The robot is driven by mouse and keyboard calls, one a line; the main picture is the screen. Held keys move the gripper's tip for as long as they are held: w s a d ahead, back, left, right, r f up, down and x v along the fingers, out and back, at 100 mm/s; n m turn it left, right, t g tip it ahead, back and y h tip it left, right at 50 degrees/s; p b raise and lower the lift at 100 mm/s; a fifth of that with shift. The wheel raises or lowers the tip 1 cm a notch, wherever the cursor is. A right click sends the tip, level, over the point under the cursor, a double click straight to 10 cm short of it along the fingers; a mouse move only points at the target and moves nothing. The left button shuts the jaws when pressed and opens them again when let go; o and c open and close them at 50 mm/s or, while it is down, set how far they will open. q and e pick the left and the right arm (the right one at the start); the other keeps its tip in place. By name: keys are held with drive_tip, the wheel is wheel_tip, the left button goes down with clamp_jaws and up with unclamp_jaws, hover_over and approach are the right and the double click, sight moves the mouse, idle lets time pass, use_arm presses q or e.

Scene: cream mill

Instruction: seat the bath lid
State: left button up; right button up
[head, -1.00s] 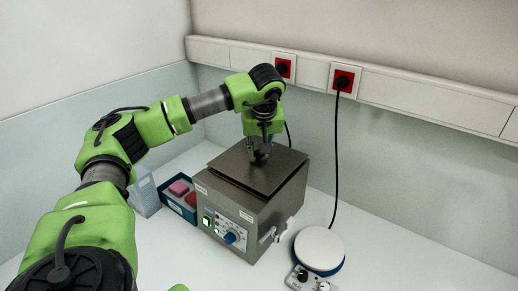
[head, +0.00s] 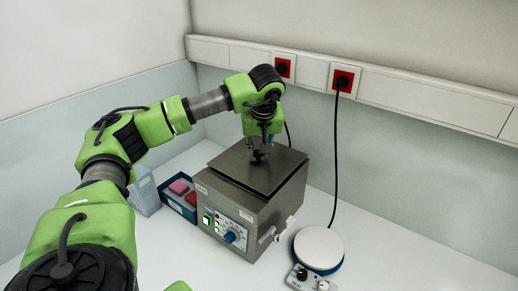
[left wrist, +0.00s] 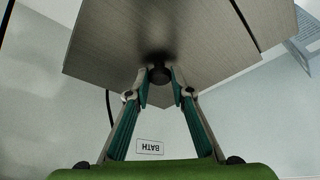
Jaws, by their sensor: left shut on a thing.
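The bath (head: 262,218) is a grey metal box with a control panel and a drain tap on the bench. Its flat grey lid (head: 285,165) lies over the top, roughly level; I cannot tell whether it is fully down in the opening. My left gripper (head: 259,155) is above the lid, pointing down, shut on its dark knob. The left wrist view shows the two fingers (left wrist: 160,88) on either side of the knob (left wrist: 160,75), with the lid (left wrist: 120,40) beneath. My right gripper is not in view.
A blue tray (head: 166,197) with pink and red blocks stands left of the bath, beside a pale rack (head: 145,193). A round white-topped plate device (head: 319,247) stands at the right, its cable running to a wall socket (head: 343,80).

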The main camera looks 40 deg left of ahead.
use_arm(q)
drive_tip(key=shift+f, duration=0.15)
idle(0.7)
drive_tip(key=shift+f, duration=0.3)
idle(0.4)
drive_tip(key=o, duration=1.6)
drive_tip(key=shift+r+p, duration=1.25)
drive_tip(key=shift+r, duration=0.3)
